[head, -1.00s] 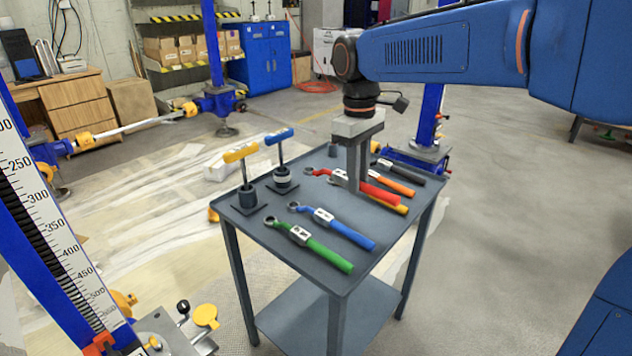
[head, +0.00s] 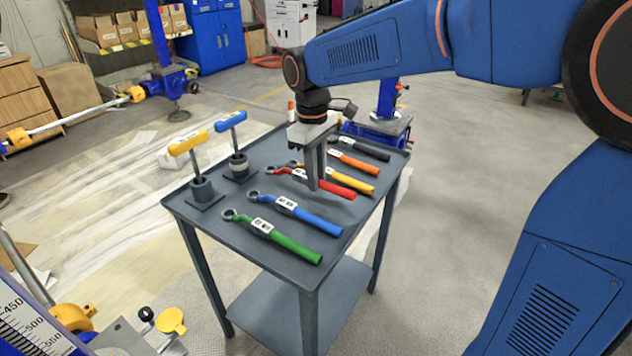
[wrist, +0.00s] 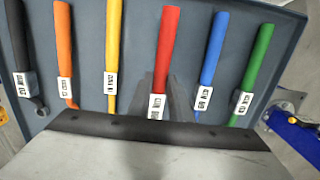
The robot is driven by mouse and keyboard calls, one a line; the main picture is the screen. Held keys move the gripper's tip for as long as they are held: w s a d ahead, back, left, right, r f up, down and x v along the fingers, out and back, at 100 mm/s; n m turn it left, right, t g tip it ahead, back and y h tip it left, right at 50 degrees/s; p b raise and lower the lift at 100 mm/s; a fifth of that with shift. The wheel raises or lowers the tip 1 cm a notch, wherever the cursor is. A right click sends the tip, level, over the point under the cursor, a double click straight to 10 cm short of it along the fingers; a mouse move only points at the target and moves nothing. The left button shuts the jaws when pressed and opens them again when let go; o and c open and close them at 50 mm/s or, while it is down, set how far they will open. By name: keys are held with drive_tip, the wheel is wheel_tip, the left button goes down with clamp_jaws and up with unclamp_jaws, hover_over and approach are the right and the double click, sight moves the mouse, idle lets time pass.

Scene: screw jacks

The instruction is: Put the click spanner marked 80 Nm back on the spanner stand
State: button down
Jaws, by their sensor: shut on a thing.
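My gripper (head: 314,187) is shut on the red spanner (head: 341,191), which is on or just above the dark table top (head: 226,229); any small gap is hard to tell. In the wrist view the red handle (wrist: 165,50) runs up from between the fingers (wrist: 165,95), with its white label just in front. Its ring end is hidden there. The blue spanner (head: 312,217) and green spanner (head: 295,246) lie on one side; yellow (head: 350,185), orange (head: 355,162) and black (head: 366,150) on the other. Labels are too blurred to read surely. I cannot pick out a separate spanner stand.
Two upright T-handled tools, one yellow-topped (head: 188,143) and one blue-topped (head: 231,121), stand on square bases at the table's left. Blue lift posts (head: 388,95) stand behind. The floor right of the table (head: 450,200) is clear.

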drive_tip(key=shift+f, duration=1.1)
drive_tip(key=c, duration=1.6)
unclamp_jaws()
drive_tip(key=r, duration=1.2)
drive_tip(key=shift+w+a+r, duration=0.1)
drive_tip(key=shift+w+a, duration=0.1)
drive_tip(key=shift+a, duration=0.05)
drive_tip(key=s+d+f+m+t, duration=0.2)
drive_tip(key=s+d+f+m, duration=0.15)
drive_tip(key=s+d, duration=0.55)
drive_tip(key=s+d+f+m+t, duration=0.2)
drive_tip(key=s+d+f+m, duration=0.15)
drive_tip(key=s+d, duration=0.55)
drive_tip(key=s+d+f+m, duration=0.1)
drive_tip(key=s+d+f, duration=0.1)
drive_tip(key=s+f, duration=0.1)
drive_tip(key=s+d+f+m+t, duration=0.1)
drive_tip(key=s+d+f+m, duration=0.1)
drive_tip(key=s+d+f, duration=0.1)
drive_tip(key=shift+s+d, duration=0.15)
